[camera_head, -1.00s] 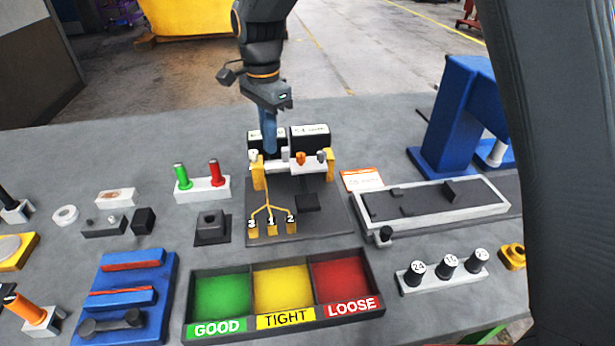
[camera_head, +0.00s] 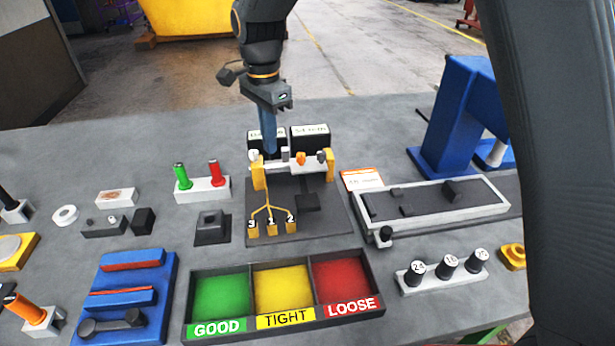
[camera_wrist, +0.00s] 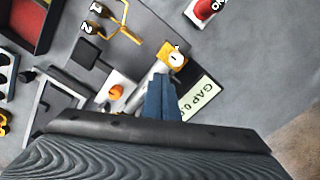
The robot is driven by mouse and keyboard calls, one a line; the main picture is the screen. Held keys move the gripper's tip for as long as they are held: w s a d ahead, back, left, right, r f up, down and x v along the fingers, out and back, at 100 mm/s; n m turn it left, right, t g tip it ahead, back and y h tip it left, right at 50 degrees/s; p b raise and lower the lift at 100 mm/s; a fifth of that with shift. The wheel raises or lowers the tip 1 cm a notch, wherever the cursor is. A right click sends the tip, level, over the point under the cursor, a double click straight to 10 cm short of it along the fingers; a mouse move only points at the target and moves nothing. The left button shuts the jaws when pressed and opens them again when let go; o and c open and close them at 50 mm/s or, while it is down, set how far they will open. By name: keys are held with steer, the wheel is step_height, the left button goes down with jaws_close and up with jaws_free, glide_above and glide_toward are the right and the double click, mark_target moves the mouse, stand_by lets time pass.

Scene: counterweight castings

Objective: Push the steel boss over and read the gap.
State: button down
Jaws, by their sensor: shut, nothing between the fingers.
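My gripper (camera_head: 269,148) is shut and empty. It points down at the back of the central fixture, in front of the left of two black readout boxes. A small grey upright piece (camera_head: 285,154), which may be the steel boss, stands just right of the fingertips on the pale crossbar (camera_head: 312,165). In the wrist view the blue fingertips (camera_wrist: 160,98) are beside a pale grey bar. I cannot tell whether they touch it. A readout label (camera_wrist: 200,97) there starts with "GAP 0"; the rest is cut off. The right readout box (camera_head: 310,143) has blurred text.
Yellow posts (camera_head: 259,174) flank the crossbar, with an orange knob (camera_head: 300,158) on it. A GOOD, TIGHT and LOOSE tray (camera_head: 284,318) lies in front. Green and red pegs stand on a white block (camera_head: 203,189) at left. A blue stand (camera_head: 455,115) rises at right.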

steer(key=shift+f, duration=0.1)
steer(key=shift+f, duration=1.6)
steer(key=shift+w+d, duration=0.25)
steer(key=shift+d, duration=0.55)
stand_by(1.9)
steer(key=shift+r+p, duration=0.1)
steer(key=shift+p, duration=0.2)
step_height(320, 180, up, 7)
steer(key=p, duration=0.5)
steer(key=shift+a, duration=0.1)
stand_by(0.4)
